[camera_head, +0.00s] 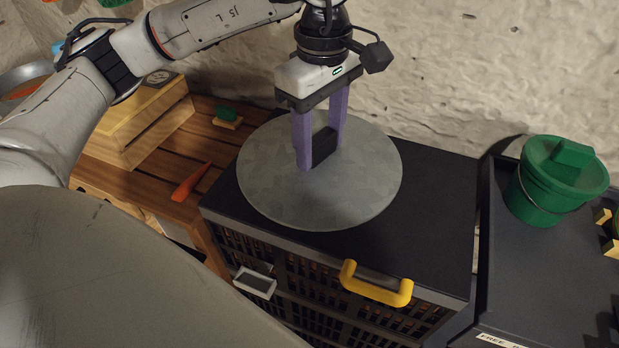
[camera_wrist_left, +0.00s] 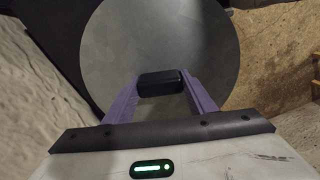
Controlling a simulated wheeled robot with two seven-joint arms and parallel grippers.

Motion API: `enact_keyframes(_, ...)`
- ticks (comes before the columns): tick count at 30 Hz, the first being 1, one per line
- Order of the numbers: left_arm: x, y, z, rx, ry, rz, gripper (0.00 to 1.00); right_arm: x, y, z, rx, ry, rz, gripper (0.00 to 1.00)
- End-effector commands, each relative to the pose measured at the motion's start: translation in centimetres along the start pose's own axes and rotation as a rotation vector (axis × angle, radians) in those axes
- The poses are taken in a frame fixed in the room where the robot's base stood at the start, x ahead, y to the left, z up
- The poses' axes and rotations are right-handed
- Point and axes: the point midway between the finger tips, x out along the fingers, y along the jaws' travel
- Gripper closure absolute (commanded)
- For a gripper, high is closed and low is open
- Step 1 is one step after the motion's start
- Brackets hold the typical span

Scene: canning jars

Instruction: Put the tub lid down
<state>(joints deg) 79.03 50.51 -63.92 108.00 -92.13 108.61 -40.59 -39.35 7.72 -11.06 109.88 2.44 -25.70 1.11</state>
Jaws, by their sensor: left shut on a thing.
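The tub lid (camera_head: 265,200) is a round, flat grey metal disc with a black block handle (camera_head: 324,144) in its middle. My left gripper (camera_head: 318,150) comes from above, its purple fingers shut on the black handle. The lid is over the black top of a slatted cabinet (camera_head: 435,200); I cannot tell whether it touches that top. In the left wrist view the lid (camera_wrist_left: 160,45) lies beyond the fingers, with the handle (camera_wrist_left: 161,84) between them. My right gripper is not in view.
A green lidded bucket (camera_head: 548,190) stands on a dark tray-like surface (camera_head: 540,270) at the right. A yellow handle (camera_head: 376,287) sticks out from the cabinet front. At the left a wooden bench holds an orange tool (camera_head: 190,183), a green-topped item (camera_head: 227,117) and a wooden box (camera_head: 140,125).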

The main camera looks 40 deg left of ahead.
Motion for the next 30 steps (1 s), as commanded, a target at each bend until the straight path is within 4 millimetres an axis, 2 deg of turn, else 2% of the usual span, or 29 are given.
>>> enact_keyframes(3,0.9,1.7,-1.6,-0.384,-0.002,0.001,0.78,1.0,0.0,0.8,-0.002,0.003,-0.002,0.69)
enact_keyframes(9,1.7,3.8,-4.1,-0.994,-0.002,-0.005,0.78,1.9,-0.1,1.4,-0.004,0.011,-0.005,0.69)
enact_keyframes(15,2.1,4.9,-5.9,-1.389,0.002,-0.01,0.78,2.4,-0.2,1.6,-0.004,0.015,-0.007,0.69)
enact_keyframes(20,2.7,5.2,-6.4,-1.51,0.005,-0.015,0.78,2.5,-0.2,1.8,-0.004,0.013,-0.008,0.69)
enact_keyframes(27,7.0,5.0,-6.4,-1.523,0.007,-0.016,0.78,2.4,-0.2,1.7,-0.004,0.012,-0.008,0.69)
enact_keyframes(30,8.1,5.1,-6.4,-1.522,0.006,-0.014,0.78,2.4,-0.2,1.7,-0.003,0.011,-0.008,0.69)
